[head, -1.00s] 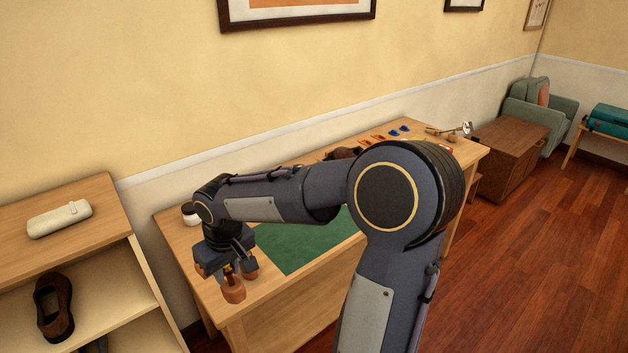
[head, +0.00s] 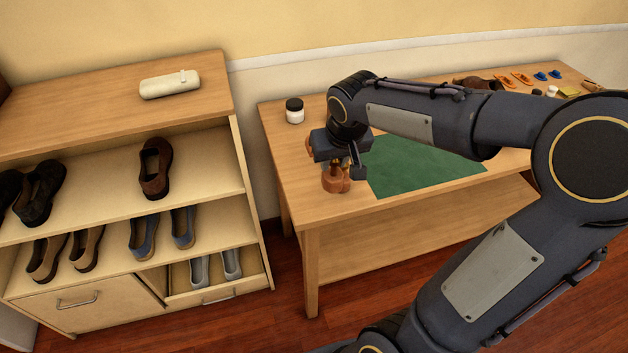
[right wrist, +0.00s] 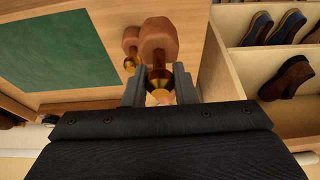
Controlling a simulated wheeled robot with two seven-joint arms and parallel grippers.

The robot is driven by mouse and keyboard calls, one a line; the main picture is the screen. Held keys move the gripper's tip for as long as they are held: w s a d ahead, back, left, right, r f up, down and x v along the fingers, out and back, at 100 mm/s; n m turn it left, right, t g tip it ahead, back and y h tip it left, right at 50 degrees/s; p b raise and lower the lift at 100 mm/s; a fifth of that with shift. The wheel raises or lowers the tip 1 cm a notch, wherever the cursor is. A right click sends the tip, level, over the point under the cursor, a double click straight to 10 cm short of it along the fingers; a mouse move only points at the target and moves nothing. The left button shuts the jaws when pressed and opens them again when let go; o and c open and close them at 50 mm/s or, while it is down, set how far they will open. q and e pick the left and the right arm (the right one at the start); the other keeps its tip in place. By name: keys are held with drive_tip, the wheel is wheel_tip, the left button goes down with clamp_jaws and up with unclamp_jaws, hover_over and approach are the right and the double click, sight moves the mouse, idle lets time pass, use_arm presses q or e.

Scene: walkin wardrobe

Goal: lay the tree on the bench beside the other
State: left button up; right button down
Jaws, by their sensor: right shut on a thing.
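My right gripper (head: 345,163) points down over the left end of the wooden bench (head: 300,180). It is shut on a shoe tree (head: 332,180) with a brown wooden end and a brass shaft. In the right wrist view the held tree (right wrist: 158,42) sticks out between the fingers (right wrist: 158,92). The other shoe tree (right wrist: 131,44) is on the bench close beside it, on the green mat's side. I cannot tell whether the held tree touches the bench. The gripper partly hides both trees in the head view. My left gripper is not in view.
A green mat (head: 410,165) lies right of the trees. A dark-lidded white jar (head: 294,112) stands at the bench's back left. A shoe rack (head: 240,170) with several shoes and a pale case (head: 170,84) on top stands to the left. Small items line the bench's far right.

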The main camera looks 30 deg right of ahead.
drive_tip(key=shift+w+a+f+b, duration=0.15)
drive_tip(key=shift+w+a+f, duration=0.45)
drive_tip(key=shift+f, duration=0.9)
drive_tip(key=shift+w+a+f+b, duration=0.15)
drive_tip(key=shift+w+a+f, duration=0.45)
drive_tip(key=shift+f, duration=0.9)
drive_tip(key=shift+w+a+f+b, duration=0.15)
drive_tip(key=shift+w+a+f, duration=0.45)
drive_tip(key=shift+f, duration=0.9)
drive_tip(key=shift+f+b, duration=0.25)
drive_tip(key=shift+b, duration=0.05)
drive_tip(key=c, duration=1.2)
unclamp_jaws()
drive_tip(key=shift+o, duration=0.2)
